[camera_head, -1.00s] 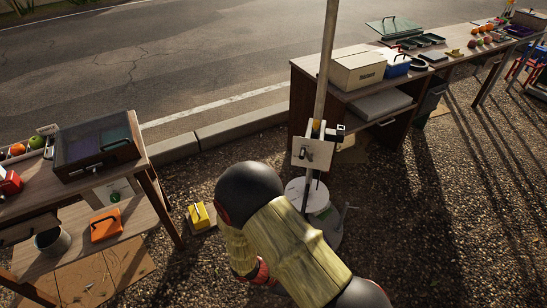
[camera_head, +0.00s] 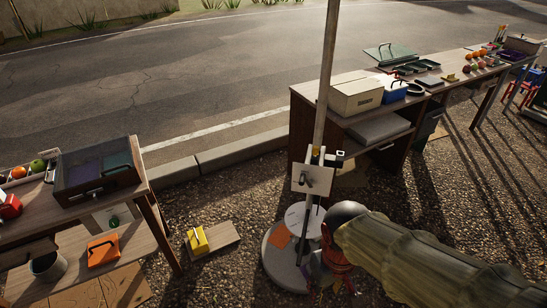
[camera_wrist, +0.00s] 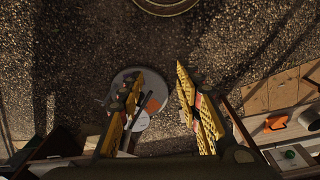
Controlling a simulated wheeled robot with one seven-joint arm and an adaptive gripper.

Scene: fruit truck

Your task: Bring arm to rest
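My arm (camera_head: 430,255), in a yellowish sleeve, reaches in from the lower right of the head view. Its dark round joint is beside the round pole base (camera_head: 275,272). My gripper (camera_wrist: 160,72) shows in the wrist view with its two yellow ridged fingers spread apart. The pole base also shows in the wrist view (camera_wrist: 128,76), partly behind the left finger. In the head view the arm hides most of the gripper.
A post (camera_head: 325,90) with a white box (camera_head: 313,178) rises from the base. A long table (camera_head: 345,116) with boxes and trays stands at the back right. A wooden stand (camera_head: 150,205) with a dark crate (camera_head: 97,172) is at left.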

